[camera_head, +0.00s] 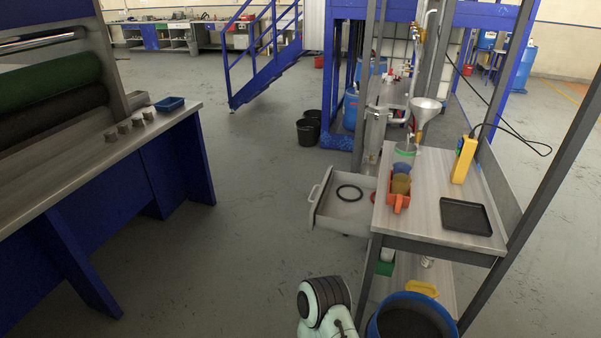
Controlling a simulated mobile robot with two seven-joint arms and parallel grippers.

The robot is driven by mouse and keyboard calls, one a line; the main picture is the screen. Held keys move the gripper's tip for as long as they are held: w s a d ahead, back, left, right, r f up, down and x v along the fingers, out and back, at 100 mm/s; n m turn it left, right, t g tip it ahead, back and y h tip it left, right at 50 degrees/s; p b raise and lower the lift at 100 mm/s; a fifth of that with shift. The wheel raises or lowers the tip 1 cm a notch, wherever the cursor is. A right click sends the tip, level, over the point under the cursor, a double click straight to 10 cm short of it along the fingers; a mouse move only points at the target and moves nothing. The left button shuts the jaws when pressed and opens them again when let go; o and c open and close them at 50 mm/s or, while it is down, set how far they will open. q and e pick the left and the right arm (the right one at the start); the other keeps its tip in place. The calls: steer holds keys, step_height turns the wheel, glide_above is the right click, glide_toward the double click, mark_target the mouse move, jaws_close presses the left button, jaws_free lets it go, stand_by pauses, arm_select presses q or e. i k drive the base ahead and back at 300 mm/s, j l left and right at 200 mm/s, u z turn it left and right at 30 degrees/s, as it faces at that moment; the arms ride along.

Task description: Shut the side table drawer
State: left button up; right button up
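The side table (425,212) stands right of the middle, with a light metal top and dark legs. Its drawer (335,221) is pulled out to the left from under the top. A pale handle (321,185) is on the drawer's left front. A dark ring (349,193) lies inside, and a red item shows partly beside the table edge. One of my arm links shows at the bottom centre, below the drawer and apart from it. Neither gripper is in view.
An orange bin with cups (398,200), a black tray (466,217) and a yellow device (464,160) are on the tabletop. A blue barrel (374,328) stands at the bottom right. Open floor lies left of the drawer, up to the blue-legged bench (95,165).

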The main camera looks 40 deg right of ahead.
mark_target(328, 212)
steer(key=i+z, duration=0.25)
steer(key=z, duration=0.25)
steer(key=i+j+z, duration=0.2)
steer(key=z, duration=0.25)
steer(key=i+j+z, duration=0.2)
steer(key=z, duration=0.3)
steer(key=i+j+z, duration=0.3)
steer(key=z, duration=0.15)
steer(key=i+j+z, duration=0.25)
steer(key=j+z, duration=0.25)
